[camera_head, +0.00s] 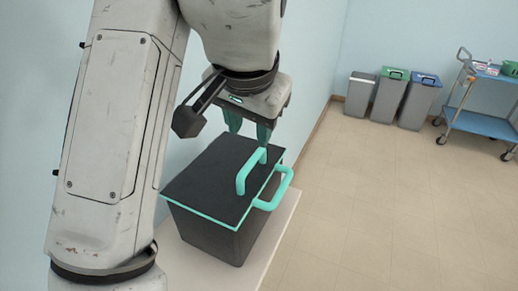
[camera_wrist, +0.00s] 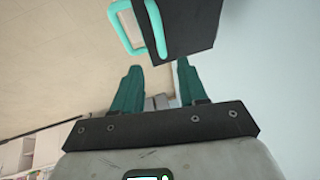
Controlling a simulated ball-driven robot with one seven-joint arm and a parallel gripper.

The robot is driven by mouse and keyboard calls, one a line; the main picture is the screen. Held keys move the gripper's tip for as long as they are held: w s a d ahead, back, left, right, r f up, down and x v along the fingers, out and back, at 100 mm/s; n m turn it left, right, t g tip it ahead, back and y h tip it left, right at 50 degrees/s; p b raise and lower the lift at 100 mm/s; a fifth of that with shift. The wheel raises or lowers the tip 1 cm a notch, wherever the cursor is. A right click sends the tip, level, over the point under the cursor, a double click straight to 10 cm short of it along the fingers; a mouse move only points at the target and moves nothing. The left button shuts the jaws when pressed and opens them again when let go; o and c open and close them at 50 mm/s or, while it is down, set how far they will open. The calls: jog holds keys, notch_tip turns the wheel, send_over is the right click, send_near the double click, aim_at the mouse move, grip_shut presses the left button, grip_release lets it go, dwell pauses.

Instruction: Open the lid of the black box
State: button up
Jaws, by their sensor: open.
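The black box (camera_head: 215,225) stands on a pale table, its dark lid (camera_head: 213,178) with a teal rim lying closed on top. A teal handle (camera_head: 243,172) rises from the lid, and a second teal handle (camera_head: 279,190) sticks out from the box's right side. In the wrist view the box (camera_wrist: 185,28) shows at the top with its teal handles (camera_wrist: 154,30). My gripper (camera_head: 250,135) is above the lid's far part, with its teal fingers pointing down. In the wrist view my gripper (camera_wrist: 157,68) is open and empty, its fingers apart from the handles.
The pale table (camera_head: 262,262) has a narrow free strip beside the box. A blue wall is close behind it. Several grey bins with coloured lids (camera_head: 393,97) and a blue cart (camera_head: 485,122) stand far off at the right. The tiled floor (camera_head: 365,200) between is clear.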

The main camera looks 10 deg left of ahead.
aim_at(252, 160)
jog(key=x, duration=1)
jog(key=shift+w+a+f, duration=0.1)
jog(key=shift+w+f, duration=0.05)
jog(key=shift+f, duration=0.15)
grip_shut()
